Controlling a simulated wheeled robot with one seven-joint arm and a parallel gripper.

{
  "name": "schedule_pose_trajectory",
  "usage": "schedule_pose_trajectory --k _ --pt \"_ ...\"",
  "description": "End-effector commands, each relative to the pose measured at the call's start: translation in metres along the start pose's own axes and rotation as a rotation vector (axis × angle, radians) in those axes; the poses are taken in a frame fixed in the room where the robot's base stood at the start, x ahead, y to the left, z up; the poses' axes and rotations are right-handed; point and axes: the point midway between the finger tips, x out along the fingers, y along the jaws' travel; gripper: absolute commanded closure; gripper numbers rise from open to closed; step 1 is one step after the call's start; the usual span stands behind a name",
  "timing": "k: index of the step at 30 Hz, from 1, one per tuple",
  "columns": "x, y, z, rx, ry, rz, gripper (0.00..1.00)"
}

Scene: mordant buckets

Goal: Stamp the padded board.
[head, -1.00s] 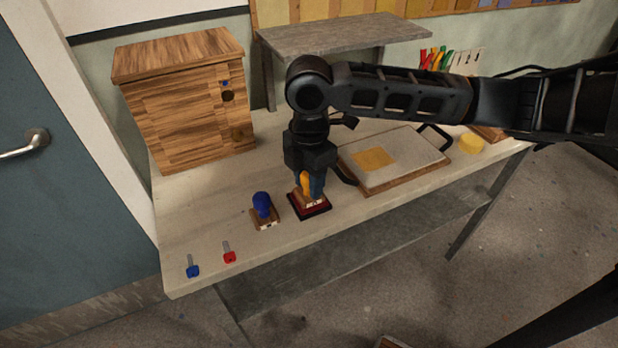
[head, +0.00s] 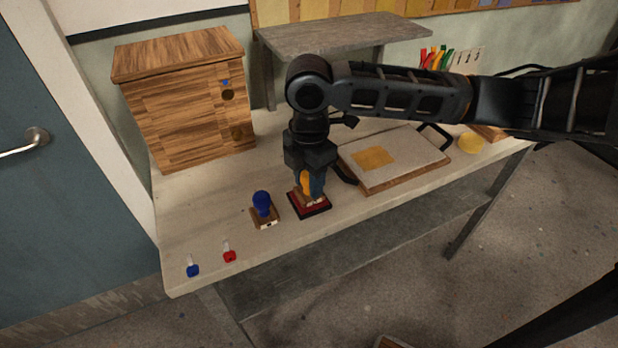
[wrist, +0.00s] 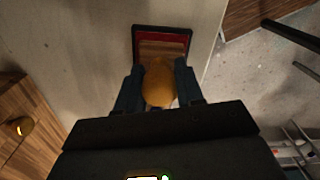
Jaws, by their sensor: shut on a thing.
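My gripper (head: 311,187) is shut on the yellow-orange handle of a stamp (head: 304,184). The stamp is upright and its wooden base is at the red ink pad (head: 312,210) in a dark tray; I cannot tell how firmly it presses. In the wrist view the yellow stamp (wrist: 159,84) sits between the fingers, with the red pad (wrist: 142,36) around its base. The padded board (head: 408,155) lies to the right of my gripper, pale with a wooden edge and a yellow-orange patch (head: 373,158) on it. My arm hides part of the area behind.
A blue-handled stamp (head: 262,205) stands left of the pad. A blue key (head: 192,269) and a red key (head: 229,255) lie at the front left. A wooden cabinet (head: 185,105) and a grey raised shelf (head: 340,34) stand behind. A yellow round thing (head: 470,143) is right of the board.

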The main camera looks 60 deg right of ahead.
Motion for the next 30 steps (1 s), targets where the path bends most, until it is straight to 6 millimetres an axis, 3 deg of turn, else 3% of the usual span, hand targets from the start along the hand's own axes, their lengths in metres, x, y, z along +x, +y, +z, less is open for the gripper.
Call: schedule_pose_trajectory --k 30 --pt "-0.068 0.000 0.000 -0.001 -0.001 0.000 0.83"
